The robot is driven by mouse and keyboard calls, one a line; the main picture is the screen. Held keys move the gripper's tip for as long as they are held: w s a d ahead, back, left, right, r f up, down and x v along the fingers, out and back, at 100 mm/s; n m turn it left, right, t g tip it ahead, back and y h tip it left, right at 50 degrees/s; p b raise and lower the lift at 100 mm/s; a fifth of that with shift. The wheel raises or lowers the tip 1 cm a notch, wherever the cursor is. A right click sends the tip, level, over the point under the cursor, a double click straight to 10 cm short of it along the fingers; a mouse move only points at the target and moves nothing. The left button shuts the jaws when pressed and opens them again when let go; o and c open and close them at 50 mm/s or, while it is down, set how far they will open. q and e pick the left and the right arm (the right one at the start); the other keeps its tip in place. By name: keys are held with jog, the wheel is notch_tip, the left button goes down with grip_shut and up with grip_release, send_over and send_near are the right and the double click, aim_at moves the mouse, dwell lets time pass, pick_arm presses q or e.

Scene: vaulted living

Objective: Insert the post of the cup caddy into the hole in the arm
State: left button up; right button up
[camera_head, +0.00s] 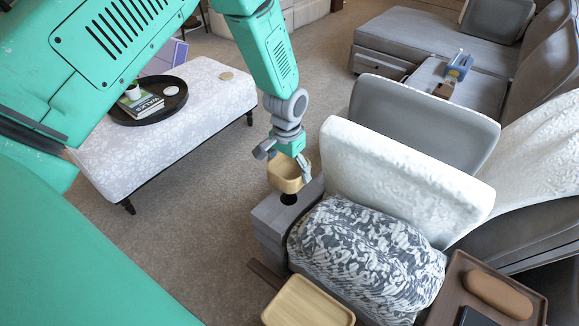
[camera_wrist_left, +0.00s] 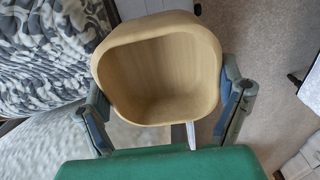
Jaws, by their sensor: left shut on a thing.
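The cup caddy (camera_head: 287,178) is a tan wooden cup with rounded corners. My left gripper (camera_head: 285,161) is shut on it from above. In the left wrist view the caddy (camera_wrist_left: 165,80) sits between the two fingers, its empty inside facing the camera. The grey sofa arm (camera_head: 268,216) stands below the caddy. A dark round hole (camera_head: 289,199) shows in the arm's top, just under the caddy's lower edge. My right gripper is not in view.
A patterned cushion (camera_head: 365,258) and a white cushion (camera_head: 400,180) lie right of the arm. A wooden tray (camera_head: 308,303) is in front. A pale ottoman (camera_head: 215,95) with a black tray (camera_head: 125,118) stands left. Carpet (camera_head: 200,220) between ottoman and arm is clear.

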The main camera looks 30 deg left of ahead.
pick_arm(q)
jog(key=o, duration=1.4)
jog(key=shift+o, duration=0.2)
jog(key=shift+r, duration=0.1)
notch_tip(320, 180, up, 12)
jog(key=shift+a, duration=0.2)
jog(key=shift+s+f, duration=0.1)
jog(key=shift+f, duration=0.1)
